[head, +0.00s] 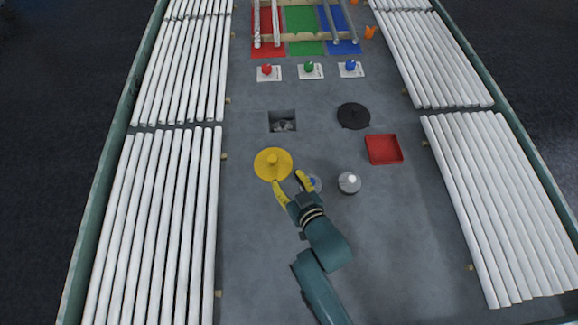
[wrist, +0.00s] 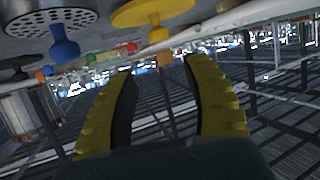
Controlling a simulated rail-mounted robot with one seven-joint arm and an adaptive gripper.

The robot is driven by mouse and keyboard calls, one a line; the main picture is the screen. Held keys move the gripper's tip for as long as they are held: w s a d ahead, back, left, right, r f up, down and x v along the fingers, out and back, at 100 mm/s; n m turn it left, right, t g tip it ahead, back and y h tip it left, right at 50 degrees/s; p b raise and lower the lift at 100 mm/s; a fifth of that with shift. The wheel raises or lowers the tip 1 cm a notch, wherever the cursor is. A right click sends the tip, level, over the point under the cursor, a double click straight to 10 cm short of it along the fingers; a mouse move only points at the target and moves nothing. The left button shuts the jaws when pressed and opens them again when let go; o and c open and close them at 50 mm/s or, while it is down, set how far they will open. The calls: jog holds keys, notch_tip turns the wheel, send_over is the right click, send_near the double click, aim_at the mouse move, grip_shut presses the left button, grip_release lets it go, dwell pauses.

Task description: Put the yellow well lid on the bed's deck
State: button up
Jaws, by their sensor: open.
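The yellow well lid (head: 272,158) is a round disc with a knob on top. It sits flat at mid-deck; whether it covers an opening beneath cannot be told. The grey deck (head: 250,225) of the bed surrounds it. My gripper (head: 287,178) is open and empty, its yellow fingers at the lid's near right edge in the head view. In the wrist view the lid (wrist: 128,14) shows at the top, its knob just beyond and between the fingertips (wrist: 158,66). The fingers do not visibly hold the knob.
A square opening (head: 282,121), a black disc (head: 353,116) and a red tray (head: 384,149) lie beyond. White tubes flank both sides. The near deck is clear.

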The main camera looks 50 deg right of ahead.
jog(key=shift+s+a+r, duration=0.2)
jog(key=shift+s+a, duration=0.05)
jog(key=shift+s, duration=0.2)
jog(key=w+a+r+n+t, duration=0.15)
jog(key=w+r, duration=0.25)
jog(key=r, duration=0.4)
jog(key=w+a+r+t, duration=0.2)
jog(key=w+r, duration=0.2)
jog(key=r, duration=0.5)
jog(key=a+r+n+t+y, duration=0.1)
jog(key=a+r, duration=0.3)
jog(key=r, duration=0.5)
jog(key=s+a+r+n+t+y, duration=0.1)
jog(key=a+r+t+y, duration=0.2)
jog(key=r, duration=0.7)
jog(key=s+a+r+n+t+y, duration=0.1)
jog(key=a+r+t, duration=0.1)
jog(key=a+r, duration=0.5)
notch_tip(320, 180, up, 2)
jog(key=shift+s+r+n+y, duration=0.15)
jog(key=shift+r+n+y, duration=0.1)
jog(key=shift+n+y, duration=0.15)
jog(key=shift+a+t, duration=0.1)
jog(key=shift+t, duration=0.15)
